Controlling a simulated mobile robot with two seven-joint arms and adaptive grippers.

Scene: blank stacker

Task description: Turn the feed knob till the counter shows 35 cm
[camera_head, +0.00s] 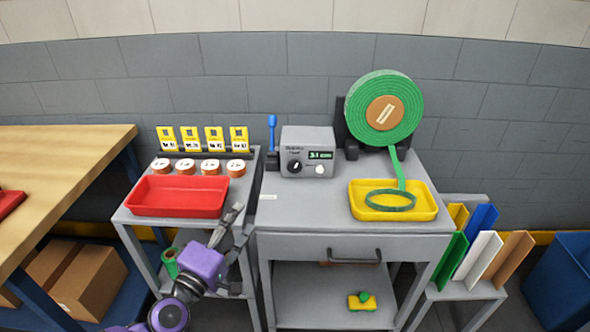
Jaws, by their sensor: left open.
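The grey counter box (307,139) stands at the back of the grey cart top. Its small green display (320,155) seems to read 31 cm, though the digits are small. Below it are a dark knob (295,167) with a light pointer mark and a white round knob or button (320,170); I cannot tell which is the feed knob. My left gripper (238,224) is open and empty, in front of the red tray's right end, below and left of the box, apart from both knobs. My right gripper is out of view.
A green strip runs from the large roll (384,108) down to the yellow tray (428,213), where a green loop lies. A blue-handled tool (272,122) stands left of the box. The red tray (160,198) sits on the left cart. The cart top before the box is clear.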

